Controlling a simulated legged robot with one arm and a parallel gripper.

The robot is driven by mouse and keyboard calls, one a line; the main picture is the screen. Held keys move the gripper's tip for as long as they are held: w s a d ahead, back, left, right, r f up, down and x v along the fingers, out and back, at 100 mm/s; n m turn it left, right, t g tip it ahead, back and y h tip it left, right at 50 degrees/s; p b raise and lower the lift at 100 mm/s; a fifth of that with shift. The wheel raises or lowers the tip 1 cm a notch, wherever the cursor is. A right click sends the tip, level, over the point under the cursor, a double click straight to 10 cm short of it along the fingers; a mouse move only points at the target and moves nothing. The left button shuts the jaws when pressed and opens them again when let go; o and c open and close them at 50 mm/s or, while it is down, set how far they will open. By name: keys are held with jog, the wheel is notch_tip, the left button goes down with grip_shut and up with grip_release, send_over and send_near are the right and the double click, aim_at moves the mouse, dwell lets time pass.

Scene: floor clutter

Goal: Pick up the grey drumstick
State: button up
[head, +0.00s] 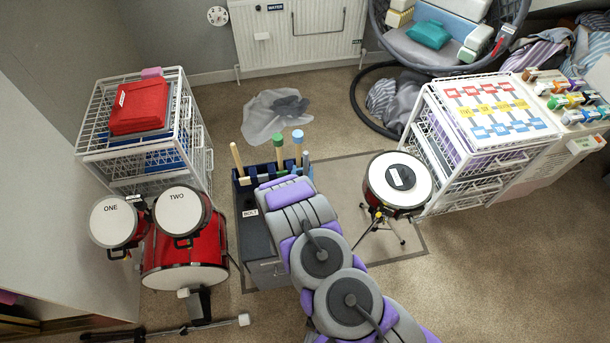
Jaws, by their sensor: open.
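My purple and grey gripper (284,186) is open over the front of the holder, left of and nearer than the grey stick. I see nothing held; its fingertips are not clearly visible.
A red drum set (185,255) stands at left, below a white wire rack (128,170). A snare drum (398,180) on a stand is at right, beside another wire rack (485,150). A crumpled clear bag (275,115) lies behind the holder. Carpet at lower right is clear.

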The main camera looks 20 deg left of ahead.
aim_at(305, 164)
jog(key=x, duration=0.3)
jog(key=d+b+x, duration=0.1)
jog(key=x, duration=0.1)
jog(key=shift+w, duration=0.15)
jog(key=shift+a, duration=0.1)
grip_shut()
